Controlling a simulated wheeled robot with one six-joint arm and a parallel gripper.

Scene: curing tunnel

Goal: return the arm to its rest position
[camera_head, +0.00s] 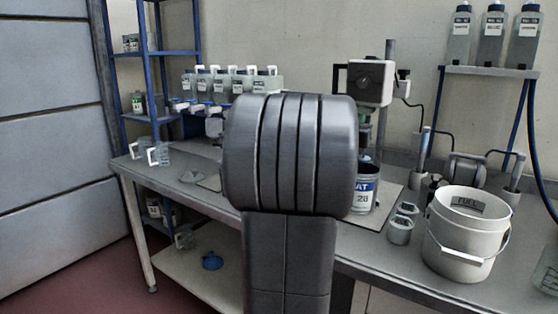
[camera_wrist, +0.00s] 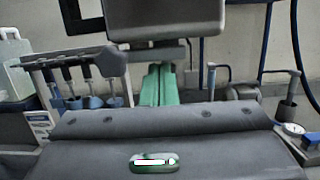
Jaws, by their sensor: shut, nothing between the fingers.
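My arm (camera_head: 290,155) stands upright in the middle of the head view, a dark grey ribbed joint above a straight link. It covers part of the bench behind it. My gripper is hidden in the head view. In the wrist view my gripper (camera_wrist: 157,87) shows as two green fingers side by side, shut with nothing between them. The grey gripper body fills the bottom of that view. The fingers point toward the back of the bench, beneath a dark grey box-shaped head. I cannot tell how far they are from it.
A metal bench (camera_head: 345,245) runs across the head view. On it are a white bucket (camera_head: 460,237), a labelled can (camera_head: 366,190), small cups (camera_head: 400,229) and a dispenser row (camera_head: 232,84). A blue shelf rack (camera_head: 150,55) stands left. Bottles (camera_head: 491,38) stand on the wall shelf at right.

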